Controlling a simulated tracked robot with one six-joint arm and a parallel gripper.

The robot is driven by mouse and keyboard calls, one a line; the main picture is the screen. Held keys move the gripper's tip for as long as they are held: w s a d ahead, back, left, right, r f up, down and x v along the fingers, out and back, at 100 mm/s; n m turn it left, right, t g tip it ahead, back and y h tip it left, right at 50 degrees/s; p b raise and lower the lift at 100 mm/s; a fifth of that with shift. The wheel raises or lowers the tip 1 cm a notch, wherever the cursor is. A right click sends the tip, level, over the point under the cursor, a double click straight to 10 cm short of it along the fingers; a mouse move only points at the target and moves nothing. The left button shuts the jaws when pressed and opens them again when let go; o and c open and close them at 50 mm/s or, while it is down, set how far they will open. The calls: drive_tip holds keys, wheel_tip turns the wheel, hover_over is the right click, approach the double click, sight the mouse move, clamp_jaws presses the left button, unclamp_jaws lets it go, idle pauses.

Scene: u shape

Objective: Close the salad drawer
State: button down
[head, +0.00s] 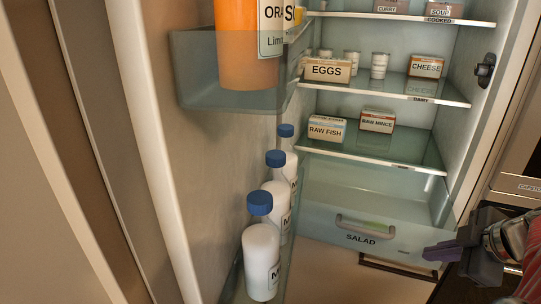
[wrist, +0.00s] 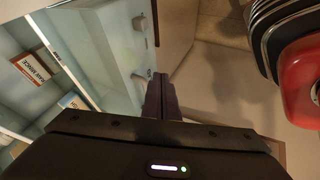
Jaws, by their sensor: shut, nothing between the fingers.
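The salad drawer (head: 318,222) is at the bottom of the open fridge, with a grey bar handle and a SALAD label on its front. Its front stands forward of the shelf above, so it looks partly pulled out. In the wrist view its pale translucent wall (wrist: 112,45) runs beside the fingers. My gripper (head: 432,251) is shut and empty, near the right end of the drawer front. In the wrist view the fingers (wrist: 160,80) are together beside the drawer. I cannot tell whether they touch it.
The open fridge door stands at the left, with several blue-capped bottles (head: 262,250) in its lower rack and an orange juice container (head: 247,45) above. Shelves above the drawer hold raw fish (head: 326,129), raw mince (head: 377,121), eggs (head: 327,70) and cheese (head: 426,66).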

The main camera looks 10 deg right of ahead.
drive_tip(key=shift+w, duration=0.3)
drive_tip(key=shift+w+f, duration=0.1)
approach(392, 246)
drive_tip(key=f, duration=0.1)
drive_tip(key=w+f, duration=0.1)
drive_tip(key=f, duration=0.1)
drive_tip(key=shift+w+a+f, duration=0.25)
drive_tip(key=shift+w+a, duration=0.05)
drive_tip(key=shift+a, duration=0.05)
drive_tip(key=shift+w+d, duration=0.3)
drive_tip(key=shift+w, duration=0.15)
